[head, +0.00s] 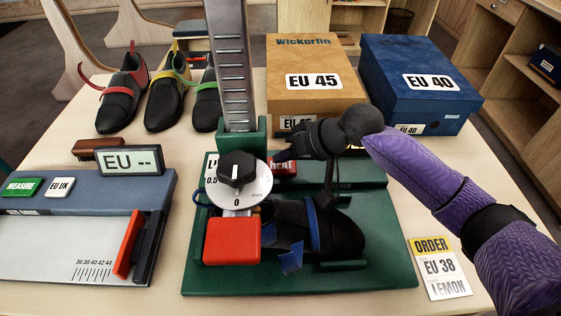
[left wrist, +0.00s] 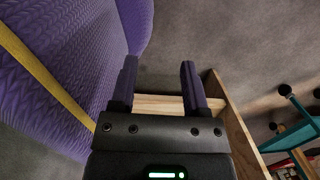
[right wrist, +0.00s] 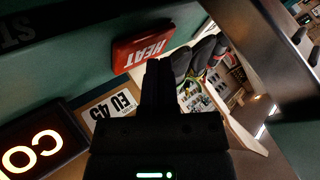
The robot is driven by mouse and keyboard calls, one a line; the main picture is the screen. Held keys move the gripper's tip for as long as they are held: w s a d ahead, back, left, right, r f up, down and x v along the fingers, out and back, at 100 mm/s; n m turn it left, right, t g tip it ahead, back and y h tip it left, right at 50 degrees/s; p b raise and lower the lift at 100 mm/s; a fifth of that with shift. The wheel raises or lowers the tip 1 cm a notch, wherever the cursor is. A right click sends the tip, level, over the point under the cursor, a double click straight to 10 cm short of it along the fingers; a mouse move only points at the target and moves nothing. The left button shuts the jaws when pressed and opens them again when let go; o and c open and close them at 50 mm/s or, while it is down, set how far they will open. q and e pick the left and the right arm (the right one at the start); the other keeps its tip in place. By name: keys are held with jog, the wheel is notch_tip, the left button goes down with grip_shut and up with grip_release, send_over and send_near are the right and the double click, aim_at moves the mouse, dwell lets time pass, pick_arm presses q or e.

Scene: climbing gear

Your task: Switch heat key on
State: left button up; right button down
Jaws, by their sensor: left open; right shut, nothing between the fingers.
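The red HEAT key (head: 284,167) is on the green machine, behind the dial and partly hidden by my right gripper (head: 282,156). In the right wrist view the HEAT key (right wrist: 142,53) shows upside down, just beyond the tips of my right gripper (right wrist: 158,66). That gripper is shut and empty; I cannot tell whether its tips touch the key.
A black shoe (head: 335,230) lies on the green base (head: 380,275) beside a red block (head: 232,241) and a dial (head: 238,182). A steel post (head: 230,70) rises behind the dial. Boxes EU 45 (head: 313,60) and EU 40 (head: 400,65) stand behind. An order card (head: 439,268) lies right.

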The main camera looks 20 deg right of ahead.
pick_arm(q)
jog(key=shift+s+r, duration=0.1)
jog(key=shift+s, duration=0.35)
pick_arm(e)
jog(key=shift+f, duration=0.2)
pick_arm(q)
jog(key=shift+d, duration=0.1)
jog(key=shift+w, duration=0.2)
pick_arm(e)
jog(key=shift+f, duration=0.15)
jog(key=shift+r+p, duration=0.75)
jog(key=shift+p, duration=0.2)
jog(key=shift+f, duration=0.1)
pick_arm(q)
jog(key=shift+w+r, duration=0.5)
jog(key=shift+r, duration=0.25)
pick_arm(e)
jog(key=shift+f, duration=0.1)
